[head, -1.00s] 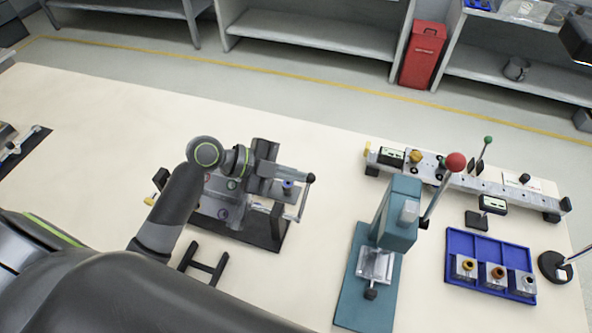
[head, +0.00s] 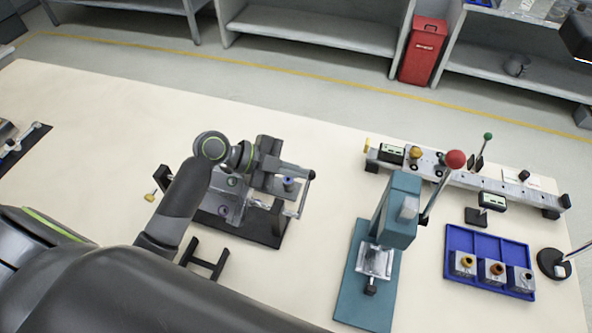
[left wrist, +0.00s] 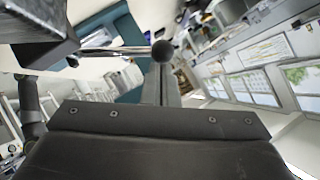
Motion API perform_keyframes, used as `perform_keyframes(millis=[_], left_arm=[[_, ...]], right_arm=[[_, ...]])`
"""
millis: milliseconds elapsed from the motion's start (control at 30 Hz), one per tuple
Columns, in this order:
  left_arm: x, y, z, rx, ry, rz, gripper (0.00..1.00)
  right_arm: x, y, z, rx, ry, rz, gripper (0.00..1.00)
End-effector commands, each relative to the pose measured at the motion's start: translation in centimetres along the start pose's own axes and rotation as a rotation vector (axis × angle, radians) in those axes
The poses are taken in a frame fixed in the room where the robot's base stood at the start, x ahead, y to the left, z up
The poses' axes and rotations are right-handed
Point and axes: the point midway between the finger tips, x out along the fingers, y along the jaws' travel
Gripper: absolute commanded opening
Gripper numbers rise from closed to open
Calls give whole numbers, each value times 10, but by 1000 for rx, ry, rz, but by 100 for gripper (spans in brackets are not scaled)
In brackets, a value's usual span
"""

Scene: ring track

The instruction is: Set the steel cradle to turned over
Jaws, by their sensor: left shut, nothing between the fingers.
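The steel cradle (head: 236,205) sits in a dark-based stand at the centre left of the table in the head view, partly hidden by my left arm. Round coloured spots show on its plate, and a blue-topped piece (head: 288,184) stands at its right. A rod with a black ball knob (head: 311,175) is at the stand's right end. My left gripper (head: 302,172) reaches over the stand, shut and empty, its tips by the knob. In the left wrist view the shut fingers (left wrist: 161,86) point at the black ball (left wrist: 162,50); contact cannot be told. My right gripper is not seen.
A teal press (head: 398,225) with a red-knobbed lever stands right of the cradle. Beyond it are a long rail fixture (head: 470,182) and a blue tray (head: 460,240) with several small blocks. A black stand (head: 205,262) is in front.

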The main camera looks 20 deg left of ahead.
Motion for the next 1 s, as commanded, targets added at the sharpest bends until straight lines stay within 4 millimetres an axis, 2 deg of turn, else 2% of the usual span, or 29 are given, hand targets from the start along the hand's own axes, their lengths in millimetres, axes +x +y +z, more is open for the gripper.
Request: perform_keyframes(millis=[467, 1000], left_arm=[[6, -3, 9, -80, -1, 58, 0], [22, -4, 31, -292, -1, 209, 0]], right_arm=[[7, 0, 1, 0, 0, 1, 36], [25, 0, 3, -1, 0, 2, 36]])
